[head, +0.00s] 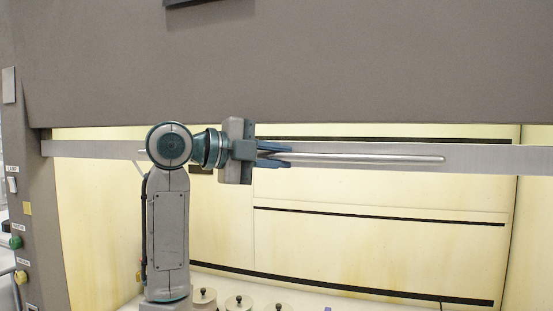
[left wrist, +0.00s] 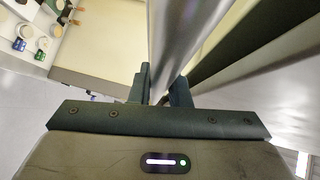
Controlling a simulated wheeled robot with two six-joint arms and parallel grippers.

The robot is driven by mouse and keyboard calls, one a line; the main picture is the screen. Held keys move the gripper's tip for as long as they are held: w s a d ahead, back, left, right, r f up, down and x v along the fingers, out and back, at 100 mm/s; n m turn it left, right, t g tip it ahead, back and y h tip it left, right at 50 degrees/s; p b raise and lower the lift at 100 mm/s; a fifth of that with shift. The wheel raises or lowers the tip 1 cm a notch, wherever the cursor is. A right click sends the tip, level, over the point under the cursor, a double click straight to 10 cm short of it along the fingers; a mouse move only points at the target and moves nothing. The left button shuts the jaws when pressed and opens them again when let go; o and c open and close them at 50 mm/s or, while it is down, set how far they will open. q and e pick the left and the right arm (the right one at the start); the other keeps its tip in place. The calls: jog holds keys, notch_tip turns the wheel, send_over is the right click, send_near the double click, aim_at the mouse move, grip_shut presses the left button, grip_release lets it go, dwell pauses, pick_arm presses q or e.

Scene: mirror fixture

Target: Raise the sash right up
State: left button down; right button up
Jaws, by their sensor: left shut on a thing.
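The sash shows in the head view as a grey bottom rail (head: 490,160) running across the opening, a little below the lower edge of the hood's front panel. A round metal handle bar (head: 380,158) runs along the rail; it also shows in the left wrist view (left wrist: 185,40). My left gripper (head: 280,156) is shut on the handle bar, left of the bar's right end. Its fingers (left wrist: 166,92) lie on either side of the bar in the left wrist view. My arm hides the left part of the bar. My right gripper is not in view.
The hood's grey front panel (head: 350,65) spans the top. A side post (head: 45,230) with switches and knobs stands at the left. Several lidded containers (head: 238,303) stand on the worktop inside, low in the head view. The opening below the rail is clear at the right.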

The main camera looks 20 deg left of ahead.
pick_arm(q)
jog(key=c, duration=1.4)
grip_release()
jog(key=shift+o, duration=0.2)
jog(key=shift+s+a+b, duration=0.3)
jog(key=shift+a+b, duration=0.1)
jog(key=b+v, duration=0.4)
jog(key=v, duration=0.5)
jog(key=shift+s+a, duration=0.25)
jog(key=shift+r, duration=0.15)
